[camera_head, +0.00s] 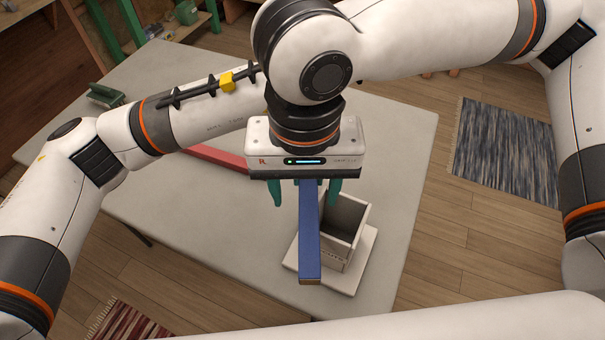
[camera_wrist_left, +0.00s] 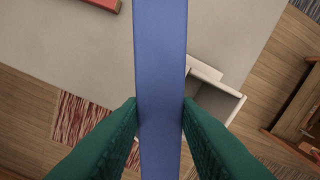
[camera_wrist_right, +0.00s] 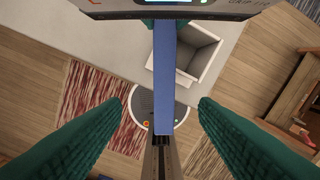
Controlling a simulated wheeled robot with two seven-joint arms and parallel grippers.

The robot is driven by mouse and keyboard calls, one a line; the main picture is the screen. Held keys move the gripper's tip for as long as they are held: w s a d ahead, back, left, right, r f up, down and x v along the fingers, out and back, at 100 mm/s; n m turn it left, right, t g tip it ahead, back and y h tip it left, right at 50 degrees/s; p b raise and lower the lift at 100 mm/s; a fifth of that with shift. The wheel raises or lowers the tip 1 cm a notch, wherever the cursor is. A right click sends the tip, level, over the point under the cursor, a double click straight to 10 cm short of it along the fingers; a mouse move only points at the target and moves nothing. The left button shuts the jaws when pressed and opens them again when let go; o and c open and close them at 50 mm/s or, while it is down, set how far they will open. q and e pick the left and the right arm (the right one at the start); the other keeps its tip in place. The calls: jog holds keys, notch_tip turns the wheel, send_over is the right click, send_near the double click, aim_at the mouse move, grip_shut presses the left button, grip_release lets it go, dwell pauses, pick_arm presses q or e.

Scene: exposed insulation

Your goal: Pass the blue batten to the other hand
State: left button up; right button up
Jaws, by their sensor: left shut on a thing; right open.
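The blue batten (camera_head: 310,240) runs towards me past the left side of the box in the head view. My left gripper (camera_wrist_left: 160,108) is shut on the batten (camera_wrist_left: 160,50), which passes straight between its fingers. In the head view the left hand is hidden behind the right one. My right gripper (camera_head: 305,195) is open, nearer to me. In the right wrist view its fingers (camera_wrist_right: 162,108) stand on either side of the batten (camera_wrist_right: 163,85), with a gap on both sides. The left hand shows at the top there. The batten's height relative to the right fingertips is unclear.
An open grey box (camera_head: 352,215) stands on a pale base (camera_head: 363,272) on the table, beside and below the batten. A red batten (camera_head: 218,157) lies farther left on the table (camera_head: 180,210). The table's near left part is bare.

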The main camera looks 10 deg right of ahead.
aim_at(303, 225)
pick_arm(q)
jog(key=shift+w, duration=0.1)
pick_arm(e)
notch_tip(303, 225, down, 10)
jog(key=shift+f, duration=0.25)
jog(key=shift+c, duration=0.2)
jog(key=shift+w, duration=0.1)
jog(key=c, duration=1.1)
pick_arm(q)
jog(key=o, duration=1.1)
pick_arm(e)
grip_shut()
pick_arm(q)
jog(key=shift+o, duration=0.2)
